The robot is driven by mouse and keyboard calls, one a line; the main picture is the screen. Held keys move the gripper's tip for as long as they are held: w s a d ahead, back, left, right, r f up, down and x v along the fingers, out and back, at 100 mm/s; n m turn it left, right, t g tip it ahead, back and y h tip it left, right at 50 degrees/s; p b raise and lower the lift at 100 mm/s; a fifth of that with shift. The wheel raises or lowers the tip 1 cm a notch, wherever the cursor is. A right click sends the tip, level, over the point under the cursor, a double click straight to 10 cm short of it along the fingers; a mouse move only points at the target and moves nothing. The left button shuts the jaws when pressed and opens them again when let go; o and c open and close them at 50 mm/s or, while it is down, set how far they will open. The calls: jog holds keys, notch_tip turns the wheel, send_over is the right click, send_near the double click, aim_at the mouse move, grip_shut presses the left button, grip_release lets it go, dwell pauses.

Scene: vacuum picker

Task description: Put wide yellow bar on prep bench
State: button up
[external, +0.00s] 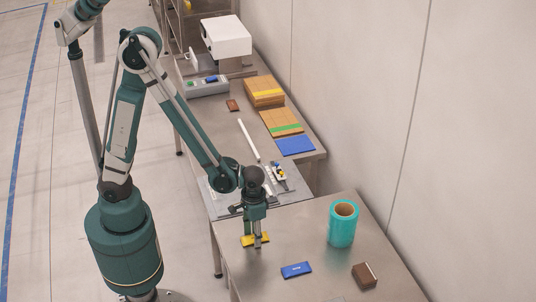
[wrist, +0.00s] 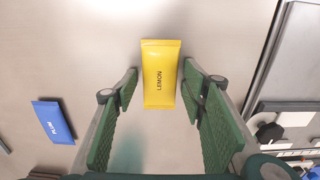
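The wide yellow bar (wrist: 161,60), printed LEMON, lies flat on the near steel table (external: 310,240). In the external view the yellow bar (external: 247,241) is partly hidden by my gripper (external: 258,241), which points down over it. In the wrist view my gripper (wrist: 160,82) is open, with one green finger on each side of the bar's near part and a gap on both sides. The frames do not label which surface is the prep bench.
A blue bar (external: 296,269) marked PLUM, a brown block (external: 364,276) and a teal roll (external: 343,223) stand on the same table. A farther bench (external: 222,120) holds cardboard stacks (external: 263,91), a blue sheet (external: 295,145) and a white machine (external: 226,37). A wall borders the right.

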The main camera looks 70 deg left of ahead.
jog(key=shift+r, duration=0.2)
dwell(0.3)
notch_tip(320, 180, up, 12)
jog(key=p, duration=0.2)
dwell(0.7)
dwell(0.7)
jog(key=s+a+r+t, duration=0.3)
jog(key=s+a+r, duration=0.1)
jog(key=a+r, duration=0.5)
jog(key=s+a+r+t, duration=0.4)
jog(key=a+r, duration=0.5)
jog(key=a, duration=0.2)
jog(key=shift+s, duration=0.1)
dwell(1.4)
